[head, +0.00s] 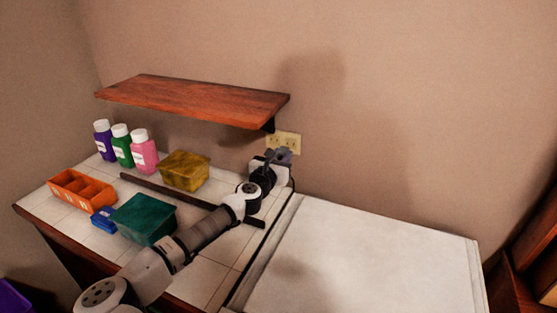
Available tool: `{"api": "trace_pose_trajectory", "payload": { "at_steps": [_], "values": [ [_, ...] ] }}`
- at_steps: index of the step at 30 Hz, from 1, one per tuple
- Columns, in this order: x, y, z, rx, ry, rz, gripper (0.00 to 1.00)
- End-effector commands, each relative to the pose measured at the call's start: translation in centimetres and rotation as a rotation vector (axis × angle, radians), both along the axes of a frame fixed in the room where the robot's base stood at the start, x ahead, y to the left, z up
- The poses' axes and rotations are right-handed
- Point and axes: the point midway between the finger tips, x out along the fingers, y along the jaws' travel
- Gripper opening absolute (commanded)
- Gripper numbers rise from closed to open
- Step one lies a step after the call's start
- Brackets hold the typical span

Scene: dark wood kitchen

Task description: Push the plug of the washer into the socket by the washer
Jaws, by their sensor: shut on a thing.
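The socket (284,139) is a pale yellow wall plate with dark slots, low on the wall just right of the shelf bracket. My gripper (280,155) is right in front of its lower part, near the wall. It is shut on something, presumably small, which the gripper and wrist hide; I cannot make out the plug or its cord. Whether anything touches the socket cannot be told. The washer (370,262) shows as a white flat top at the lower right, beside the tiled counter.
A wooden shelf (190,98) hangs left of the socket. On the tiled counter (205,278) are several bottles (143,156), a yellow box (184,171), a green box (144,218), a blue item (103,218), an orange tray (82,192) and a dark bar (150,186). The washer top is clear.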

Motion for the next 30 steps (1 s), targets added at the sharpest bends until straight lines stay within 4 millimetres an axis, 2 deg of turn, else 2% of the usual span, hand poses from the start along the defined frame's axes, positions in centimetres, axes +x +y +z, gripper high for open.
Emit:
{"api": "trace_pose_trajectory", "payload": {
  "at_steps": [6,12,30],
  "values": [
    [1.9,-0.8,0.0,-0.001,0.0,0.0,0.09],
    [2.9,-1.2,0.0,-0.001,0.001,0.0,0.09],
    [3.1,-1.3,0.0,0.0,0.0,0.0,0.09]
  ]
}}
